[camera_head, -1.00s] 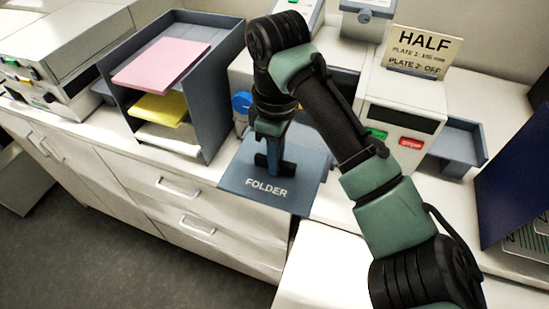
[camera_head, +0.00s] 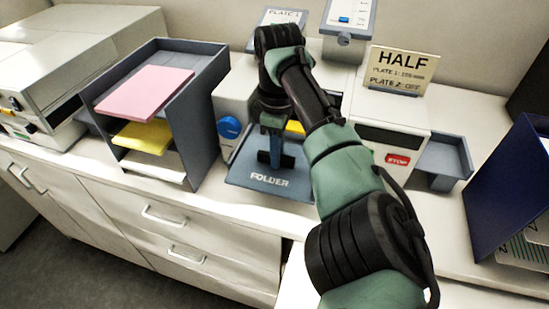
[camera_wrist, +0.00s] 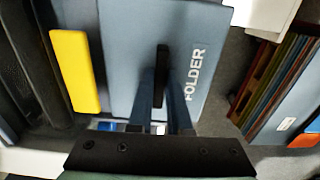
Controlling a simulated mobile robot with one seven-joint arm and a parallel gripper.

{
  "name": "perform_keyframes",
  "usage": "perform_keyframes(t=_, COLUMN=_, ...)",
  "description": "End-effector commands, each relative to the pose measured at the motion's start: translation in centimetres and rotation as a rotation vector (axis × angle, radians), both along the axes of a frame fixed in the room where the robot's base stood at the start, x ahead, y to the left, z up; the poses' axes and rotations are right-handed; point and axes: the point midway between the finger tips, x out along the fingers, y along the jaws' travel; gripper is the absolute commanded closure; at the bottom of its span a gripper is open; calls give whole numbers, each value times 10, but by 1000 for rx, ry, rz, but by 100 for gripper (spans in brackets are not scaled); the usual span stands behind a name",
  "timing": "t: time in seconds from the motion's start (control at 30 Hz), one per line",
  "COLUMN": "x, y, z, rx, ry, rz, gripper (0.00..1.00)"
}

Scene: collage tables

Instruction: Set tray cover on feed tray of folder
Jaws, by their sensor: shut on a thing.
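The tray cover (camera_head: 240,176) is a flat blue-grey panel marked FOLDER, with a dark upright handle. My gripper (camera_head: 274,157) is shut on that handle, and the panel looks roughly level. The wrist view shows the panel (camera_wrist: 140,40) beyond the fingers (camera_wrist: 160,103), its lettering turned sideways. The folder (camera_head: 384,143) is a pale machine with a red STOP button, behind my arm. The cover is at the machine's front left. I cannot make out the feed tray apart from the cover, nor tell whether the cover touches anything below.
A blue knob (camera_head: 229,127) is close to the cover's left edge. A yellow part (camera_head: 295,127) shows behind it. A grey sorter (camera_head: 205,115) with coloured paper stands left. A HALF sign (camera_head: 403,70) stands on the folder. A small grey tray (camera_head: 446,160) and dark-blue panel (camera_head: 510,185) are right.

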Motion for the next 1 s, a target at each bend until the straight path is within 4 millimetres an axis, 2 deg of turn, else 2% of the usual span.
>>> perform_keyframes(t=0.37, x=3, y=-1, z=0, rx=-1, ry=-2, rz=-1, gripper=100)
perform_keyframes(t=0.4, x=3, y=-1, z=0, rx=-1, ry=-2, rz=-1, gripper=78)
perform_keyframes(t=0.57, x=3, y=-1, z=0, rx=0, ry=-1, rz=-1, gripper=49)
perform_keyframes(t=0.87, x=2, y=-1, z=0, rx=0, ry=0, rz=-1, gripper=48)
perform_keyframes(t=1.0, x=3, y=-1, z=10, rx=-1, ry=-2, rz=0, gripper=48)
